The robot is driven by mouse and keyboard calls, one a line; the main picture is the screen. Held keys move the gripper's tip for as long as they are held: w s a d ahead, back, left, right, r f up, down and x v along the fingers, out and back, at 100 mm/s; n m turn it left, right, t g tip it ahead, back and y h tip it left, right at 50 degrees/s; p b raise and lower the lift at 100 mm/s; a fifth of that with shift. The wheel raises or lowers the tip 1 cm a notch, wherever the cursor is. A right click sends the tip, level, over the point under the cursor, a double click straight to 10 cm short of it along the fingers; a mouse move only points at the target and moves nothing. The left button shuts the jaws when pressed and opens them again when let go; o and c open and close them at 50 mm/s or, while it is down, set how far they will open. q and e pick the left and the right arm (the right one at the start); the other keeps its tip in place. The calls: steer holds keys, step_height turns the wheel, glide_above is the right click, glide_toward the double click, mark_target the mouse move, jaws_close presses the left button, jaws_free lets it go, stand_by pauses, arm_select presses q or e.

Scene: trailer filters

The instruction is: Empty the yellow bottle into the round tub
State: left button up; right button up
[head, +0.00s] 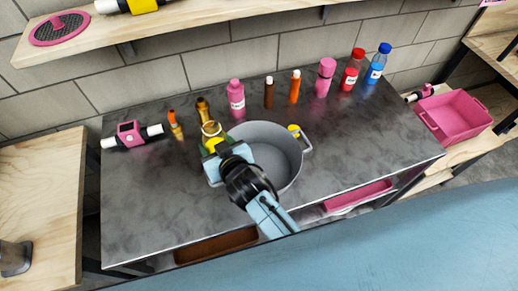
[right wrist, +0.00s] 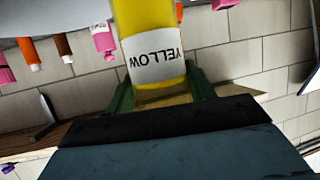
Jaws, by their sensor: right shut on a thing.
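The round grey tub (head: 283,141), with a handle at its right side, stands on the dark counter, and its visible inside looks empty. My right gripper (head: 213,148) is at the tub's left rim, shut on the yellow bottle. The yellow bottle (right wrist: 150,22) fills the middle of the right wrist view, with its white label (right wrist: 153,57) lettered YELLOW, between the green fingers (right wrist: 160,95). Its lettering is upside down there, as is the background. In the head view the gripper mostly hides the bottle; I cannot tell its tilt. My left gripper is out of view.
Behind the tub stand pink (head: 237,97), brown (head: 269,92), orange (head: 294,88), red (head: 351,72) and blue (head: 378,66) bottles. Golden-brown bottles (head: 203,108) stand close behind the gripper. A small yellow object (head: 294,130) lies behind the tub's right rim. The counter's front left is clear.

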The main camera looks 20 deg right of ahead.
steer(key=shift+r, duration=0.15)
stand_by(0.4)
